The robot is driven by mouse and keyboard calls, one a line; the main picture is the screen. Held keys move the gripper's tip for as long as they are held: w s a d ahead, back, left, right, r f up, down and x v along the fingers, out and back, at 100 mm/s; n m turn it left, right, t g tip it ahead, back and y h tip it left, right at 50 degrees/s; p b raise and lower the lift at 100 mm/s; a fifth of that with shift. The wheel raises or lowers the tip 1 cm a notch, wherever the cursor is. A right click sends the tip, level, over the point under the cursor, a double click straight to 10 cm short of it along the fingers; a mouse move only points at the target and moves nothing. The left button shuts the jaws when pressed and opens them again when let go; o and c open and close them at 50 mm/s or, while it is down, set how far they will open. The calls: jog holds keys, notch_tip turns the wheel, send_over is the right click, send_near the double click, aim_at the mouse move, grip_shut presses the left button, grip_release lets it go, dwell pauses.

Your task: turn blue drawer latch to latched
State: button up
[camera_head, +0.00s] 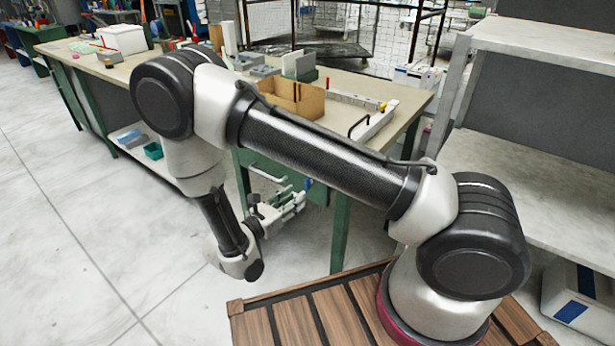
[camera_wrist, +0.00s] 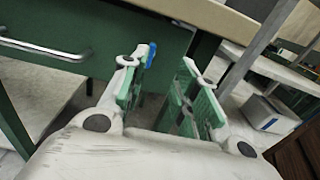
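The blue drawer latch (camera_wrist: 151,55) is a small blue piece on the green drawer front (camera_wrist: 110,38), beside the tip of my left finger in the wrist view. In the head view a bit of blue (camera_head: 308,184) shows just beyond my gripper (camera_head: 288,203). In the wrist view my gripper (camera_wrist: 170,80) has its two green-padded fingers apart with nothing between them. The left finger hides part of the latch, so I cannot tell its angle or whether the finger touches it.
A metal drawer handle (camera_wrist: 45,50) lies left of the latch. The workbench top (camera_head: 395,92) overhangs the drawer and carries a cardboard box (camera_head: 290,97). A green bench leg (camera_head: 340,235) stands to the right. A grey shelf unit (camera_head: 535,150) is farther right. The floor at left is clear.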

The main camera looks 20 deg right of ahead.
jog(key=w+d+t, duration=0.1)
jog(key=w+d, duration=0.4)
jog(key=shift+w+d+r, duration=0.2)
jog(key=shift+d+r, duration=0.05)
jog(key=shift+r, duration=0.15)
grip_shut()
